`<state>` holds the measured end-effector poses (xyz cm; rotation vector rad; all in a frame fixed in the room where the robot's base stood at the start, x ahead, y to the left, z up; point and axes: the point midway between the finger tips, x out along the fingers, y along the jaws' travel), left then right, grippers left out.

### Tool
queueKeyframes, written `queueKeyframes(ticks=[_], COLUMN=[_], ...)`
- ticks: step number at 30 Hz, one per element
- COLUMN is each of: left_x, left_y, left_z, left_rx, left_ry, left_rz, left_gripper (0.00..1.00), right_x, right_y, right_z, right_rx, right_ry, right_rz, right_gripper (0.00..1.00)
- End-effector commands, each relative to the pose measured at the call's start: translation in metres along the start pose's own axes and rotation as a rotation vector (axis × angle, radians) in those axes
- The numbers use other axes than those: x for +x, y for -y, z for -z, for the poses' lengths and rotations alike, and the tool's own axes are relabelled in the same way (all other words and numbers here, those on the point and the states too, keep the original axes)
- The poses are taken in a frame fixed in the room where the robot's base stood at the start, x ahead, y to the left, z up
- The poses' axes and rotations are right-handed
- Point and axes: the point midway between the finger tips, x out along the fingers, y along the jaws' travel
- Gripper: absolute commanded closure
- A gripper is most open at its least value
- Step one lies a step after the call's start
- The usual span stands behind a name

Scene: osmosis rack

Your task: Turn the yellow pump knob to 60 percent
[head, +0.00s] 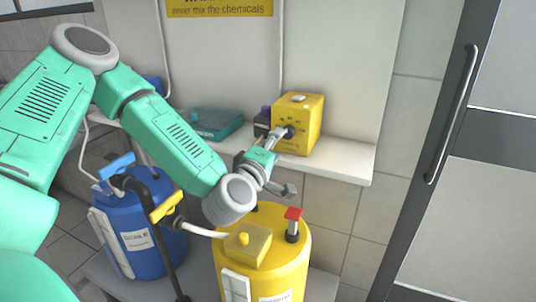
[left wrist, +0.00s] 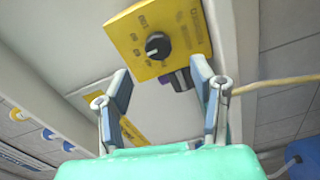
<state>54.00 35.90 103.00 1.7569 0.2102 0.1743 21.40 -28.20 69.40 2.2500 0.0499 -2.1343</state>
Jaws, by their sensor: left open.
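The yellow pump (head: 309,118) is a box on the white shelf against the wall. Its black round knob (head: 290,131) is on the side facing my left gripper. My left gripper (head: 280,164) is open and empty in front of the pump. In the left wrist view its fingers (left wrist: 161,88) are spread apart, with the knob beyond the tips and not between them. My right gripper is not in view.
A yellow canister (head: 290,250) with a red-topped fitting (head: 293,218) stands below the gripper. A blue canister (head: 150,225) stands to the left.

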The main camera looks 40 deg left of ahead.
Motion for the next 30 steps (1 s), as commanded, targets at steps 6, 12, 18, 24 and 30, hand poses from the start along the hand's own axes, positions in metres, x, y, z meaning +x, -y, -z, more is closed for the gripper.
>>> queueKeyframes(ticks=[6, 12, 18, 24, 30], left_x=[-0.037, -0.05, -0.05, -0.05, -0.051], left_y=[0.002, 0.002, 0.001, 0.001, 0.007], left_z=[0.002, 0.002, 0.002, 0.002, -0.004], left_rx=[-0.001, -0.002, -0.001, -0.001, 0.018], left_ry=[0.0, -0.002, -0.002, -0.002, 0.019], left_rz=[0.002, 0.001, 0.0, 0.0, 0.014], left_gripper=[0.49, 0.49, 0.49, 0.49, 0.49], right_x=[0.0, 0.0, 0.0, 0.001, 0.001], right_y=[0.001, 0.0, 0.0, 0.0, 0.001], right_z=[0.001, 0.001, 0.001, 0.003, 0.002], right_rx=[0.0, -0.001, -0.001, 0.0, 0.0], right_ry=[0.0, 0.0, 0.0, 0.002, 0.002], right_rz=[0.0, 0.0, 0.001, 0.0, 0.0], right_gripper=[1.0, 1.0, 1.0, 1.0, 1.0])
